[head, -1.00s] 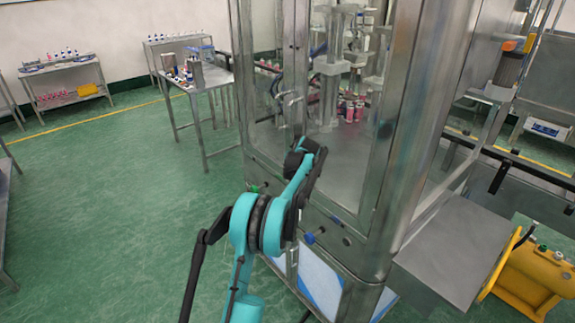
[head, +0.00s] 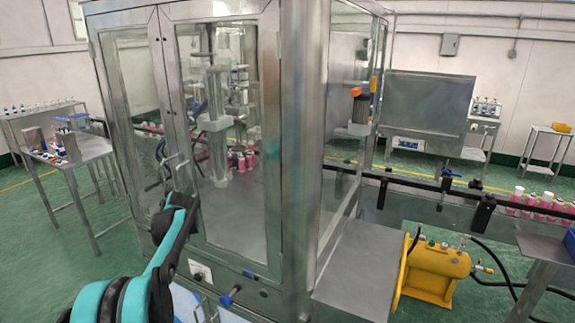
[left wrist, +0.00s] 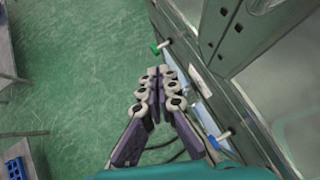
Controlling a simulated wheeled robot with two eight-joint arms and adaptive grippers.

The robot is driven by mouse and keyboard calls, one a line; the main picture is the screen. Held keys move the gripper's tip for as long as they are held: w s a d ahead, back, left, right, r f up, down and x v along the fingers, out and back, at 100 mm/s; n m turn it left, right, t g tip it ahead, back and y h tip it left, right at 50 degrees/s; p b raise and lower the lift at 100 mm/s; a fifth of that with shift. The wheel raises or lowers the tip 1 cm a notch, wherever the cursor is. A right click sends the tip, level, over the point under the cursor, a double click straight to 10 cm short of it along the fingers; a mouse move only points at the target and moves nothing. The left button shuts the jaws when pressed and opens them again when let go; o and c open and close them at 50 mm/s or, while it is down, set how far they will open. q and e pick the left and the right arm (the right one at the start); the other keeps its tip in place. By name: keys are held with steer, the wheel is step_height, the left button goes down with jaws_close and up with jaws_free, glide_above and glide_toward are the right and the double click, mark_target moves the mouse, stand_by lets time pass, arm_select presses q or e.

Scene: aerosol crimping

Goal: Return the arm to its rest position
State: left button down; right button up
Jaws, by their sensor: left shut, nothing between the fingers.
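My left arm (head: 150,282), teal with black joints, comes in from the lower left of the head view. Its far end shows in front of the cabinet's glass doors, and the fingers cannot be made out there. In the left wrist view my left gripper (left wrist: 166,72) has its fingers together with nothing between them. It hangs over the green floor beside the cabinet front (left wrist: 235,85), close to a green knob (left wrist: 160,46) and apart from a blue knob (left wrist: 222,138). My right gripper is in neither view.
The metal cabinet (head: 298,150) with glass doors fills the middle of the head view. A table with bottles (head: 92,150) stands left. Open floor (head: 35,225) lies at left.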

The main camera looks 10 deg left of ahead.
arm_select(q)
steer(key=s+d+n+t+h+b, duration=0.1)
steer(key=s+d+n+b, duration=0.1)
steer(key=s+d+n, duration=0.45)
steer(key=s+d+n+h+b, duration=0.15)
steer(key=s+d, duration=0.25)
steer(key=d, duration=0.6)
steer(key=s+d+n+t+h+b, duration=0.1)
steer(key=s+d+n+b, duration=0.1)
steer(key=s+d+n, duration=0.45)
steer(key=s+d+f+n+h+b, duration=0.3)
steer(key=s+d+f+n+b, duration=0.1)
steer(key=s+d+f+n, duration=0.6)
steer(key=s+d+f, duration=0.3)
steer(key=s+d, duration=0.3)
steer(key=s, duration=0.1)
steer(key=shift+s+d+f+n+h, duration=0.25)
steer(key=shift+d+f+n+h, duration=0.05)
steer(key=shift+n+h, duration=0.05)
